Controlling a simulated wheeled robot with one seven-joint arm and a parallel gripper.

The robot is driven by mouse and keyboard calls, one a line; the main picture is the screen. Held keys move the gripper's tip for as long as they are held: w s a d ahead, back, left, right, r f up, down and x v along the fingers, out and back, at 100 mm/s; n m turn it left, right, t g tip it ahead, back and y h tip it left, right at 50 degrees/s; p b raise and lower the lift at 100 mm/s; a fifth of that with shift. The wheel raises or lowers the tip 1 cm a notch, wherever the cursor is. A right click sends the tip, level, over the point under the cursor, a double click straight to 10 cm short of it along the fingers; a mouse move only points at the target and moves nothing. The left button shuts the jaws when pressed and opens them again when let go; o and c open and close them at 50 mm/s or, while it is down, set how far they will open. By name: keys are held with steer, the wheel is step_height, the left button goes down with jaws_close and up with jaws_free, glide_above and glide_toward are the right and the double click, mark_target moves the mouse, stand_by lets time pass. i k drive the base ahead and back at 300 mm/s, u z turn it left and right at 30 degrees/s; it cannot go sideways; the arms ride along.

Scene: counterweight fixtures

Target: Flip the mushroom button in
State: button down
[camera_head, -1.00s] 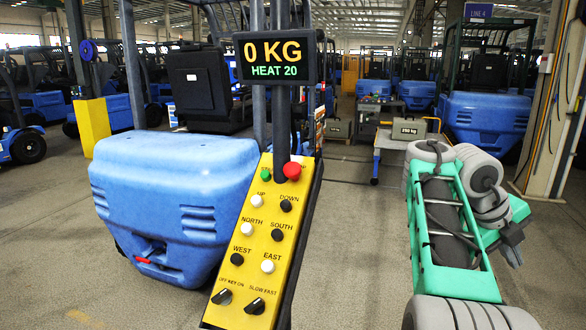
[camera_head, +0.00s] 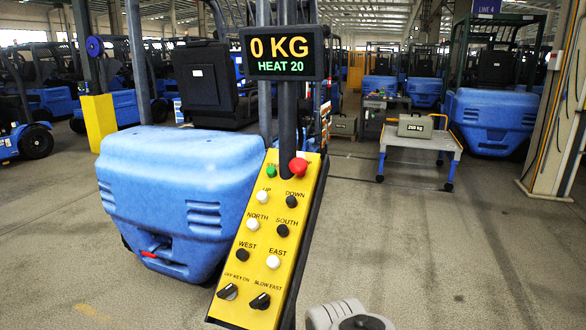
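The red mushroom button (camera_head: 298,167) sits at the top right of a yellow control panel (camera_head: 258,255) in the head view, partly over a label ending in "P". It stands proud of the panel face. A green button (camera_head: 271,171) is to its left. My arm has mostly left the picture; only a grey rounded part of it shows at the bottom edge, right of the panel. My gripper's fingers are not in view.
The panel also has white and black push buttons and two black rotary knobs (camera_head: 260,301). A display (camera_head: 283,53) above reads "0 KG HEAT 20". A blue forklift (camera_head: 172,200) stands close behind at left. A cart (camera_head: 420,141) carries a 250 kg weight (camera_head: 414,126). The floor at right is clear.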

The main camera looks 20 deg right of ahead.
mark_target(298, 166)
steer(key=u, duration=0.45)
steer(key=k, duration=0.6)
steer(key=u, duration=1.1)
steer(key=i, duration=0.9)
